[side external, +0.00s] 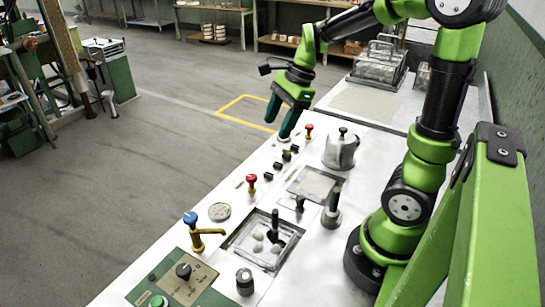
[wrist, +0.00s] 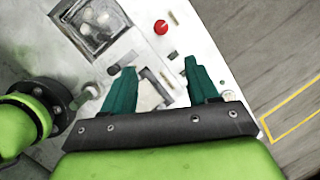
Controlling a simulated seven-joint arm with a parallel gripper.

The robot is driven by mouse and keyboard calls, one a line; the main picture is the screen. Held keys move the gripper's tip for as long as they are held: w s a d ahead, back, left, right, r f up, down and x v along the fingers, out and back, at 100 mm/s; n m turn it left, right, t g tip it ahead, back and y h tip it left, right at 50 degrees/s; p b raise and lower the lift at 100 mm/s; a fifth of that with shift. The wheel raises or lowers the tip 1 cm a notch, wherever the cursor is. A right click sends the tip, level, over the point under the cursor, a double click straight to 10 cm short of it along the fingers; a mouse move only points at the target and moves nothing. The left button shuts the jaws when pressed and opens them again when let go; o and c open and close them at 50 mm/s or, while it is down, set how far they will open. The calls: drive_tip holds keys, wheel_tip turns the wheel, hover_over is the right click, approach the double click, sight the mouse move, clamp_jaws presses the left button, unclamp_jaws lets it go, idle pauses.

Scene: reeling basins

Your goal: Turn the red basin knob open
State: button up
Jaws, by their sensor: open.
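Two red knobs show in the side view. One red knob (side external: 251,178) stands on a short stem beside the basin with pale cocoons (side external: 262,243), and the other red knob (side external: 309,127) stands farther back. My gripper (side external: 278,127) is open and empty, fingers pointing down, left of the farther red knob and apart from it. In the wrist view a red knob (wrist: 161,27) lies beyond the open fingertips of my gripper (wrist: 160,65), untouched. I cannot tell surely which red knob this is.
A blue-topped brass tap (side external: 192,222) stands at the near left. A metal pot (side external: 341,148) and an upright dark-handled tool (side external: 332,210) stand on the white counter. A green control panel (side external: 175,275) is at the near end.

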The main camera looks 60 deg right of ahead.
drive_tip(key=m, duration=0.4)
approach(252, 176)
drive_tip(key=x, duration=0.8)
drive_tip(key=shift+f, duration=0.15)
drive_tip(key=c, duration=1)
drive_tip(key=shift+y, duration=0.3)
drive_tip(key=shift+c, duration=0.2)
